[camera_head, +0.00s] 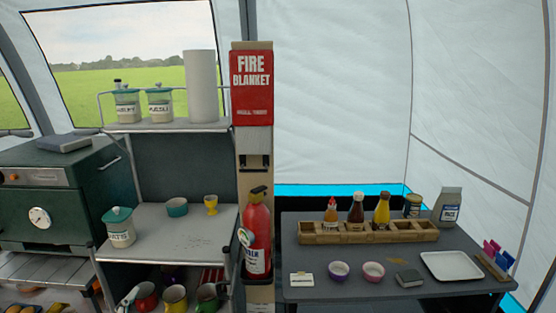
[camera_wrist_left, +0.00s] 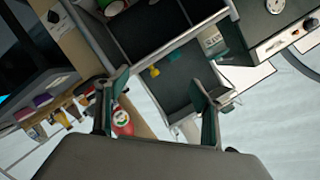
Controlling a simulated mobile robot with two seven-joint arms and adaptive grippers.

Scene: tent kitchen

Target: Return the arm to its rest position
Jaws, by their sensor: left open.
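My left gripper (camera_wrist_left: 158,82) shows in the left wrist view with its two dark green fingers spread apart. No object is between the fingers. The wrist view is tilted, nearly upside down, with the shelf unit (camera_wrist_left: 190,75) beyond the fingertips. The red fire extinguisher (camera_wrist_left: 122,124) shows beside one finger, partly hidden. Neither arm nor gripper is visible in the head view, and my right gripper is in neither view.
The grey shelf unit (camera_head: 170,247) holds jars, a bowl and a yellow egg cup. A fire extinguisher (camera_head: 257,235) stands on the post right of it. The dark table (camera_head: 330,291) holds a wooden bottle rack (camera_head: 318,239), bowls and a white tray (camera_head: 452,266). A green oven (camera_head: 60,190) stands left.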

